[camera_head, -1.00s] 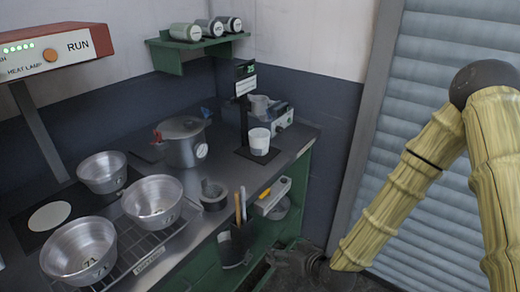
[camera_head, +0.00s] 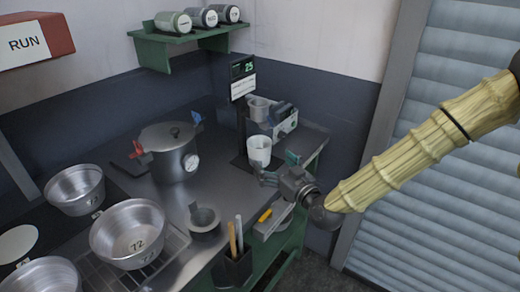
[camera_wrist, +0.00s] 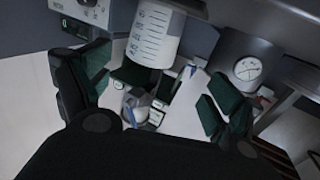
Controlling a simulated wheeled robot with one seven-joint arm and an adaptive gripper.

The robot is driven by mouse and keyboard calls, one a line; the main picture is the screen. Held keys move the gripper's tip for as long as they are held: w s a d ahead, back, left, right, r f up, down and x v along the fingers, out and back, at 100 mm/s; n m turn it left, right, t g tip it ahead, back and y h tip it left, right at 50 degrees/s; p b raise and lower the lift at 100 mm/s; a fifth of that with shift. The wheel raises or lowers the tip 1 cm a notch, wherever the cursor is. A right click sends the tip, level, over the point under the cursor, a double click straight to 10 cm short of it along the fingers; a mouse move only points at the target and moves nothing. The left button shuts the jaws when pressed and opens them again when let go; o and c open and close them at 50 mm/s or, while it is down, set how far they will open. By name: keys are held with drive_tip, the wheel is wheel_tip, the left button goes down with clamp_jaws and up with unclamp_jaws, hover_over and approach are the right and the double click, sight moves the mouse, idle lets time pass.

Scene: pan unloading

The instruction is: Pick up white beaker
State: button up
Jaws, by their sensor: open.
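The white beaker (camera_head: 259,151) stands upright on the dark base below the small display stand, near the counter's right end. In the wrist view the beaker (camera_wrist: 156,36), with graduation marks, shows at the top centre, beyond the fingers and between them sideways. My gripper (camera_head: 279,168) is open, just right of and in front of the beaker in the head view. The green-padded fingers also show apart in the wrist view (camera_wrist: 155,92), with nothing held. I cannot tell the exact gap to the beaker; no contact shows.
A lidded pot with a gauge (camera_head: 173,158) stands left of the beaker. The display stand (camera_head: 243,85) and a device with a grey cup (camera_head: 284,122) are close behind. A mortar (camera_head: 204,220), a tool holder (camera_head: 232,268) and metal pans (camera_head: 128,235) are nearer.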

sight(266, 149)
drive_tip(key=x, duration=0.4)
drive_tip(key=shift+w+d+r+p, duration=0.1)
drive_tip(key=shift+w+d+p, duration=0.1)
drive_tip(key=shift+d+p, duration=0.2)
drive_tip(key=shift+w+a+r, duration=0.15)
drive_tip(key=shift+w, duration=0.1)
drive_tip(key=shift+d+p+x, duration=0.1)
drive_tip(key=shift+p+x, duration=0.4)
drive_tip(key=shift+x, duration=0.65)
drive_tip(key=shift+d+p+x, duration=0.15)
drive_tip(key=shift+p+x, duration=0.3)
drive_tip(key=shift+x, duration=0.65)
drive_tip(key=shift+w+r, duration=0.15)
drive_tip(key=c, duration=1.2)
drive_tip(key=shift+r, duration=0.1)
drive_tip(key=shift+c, duration=0.2)
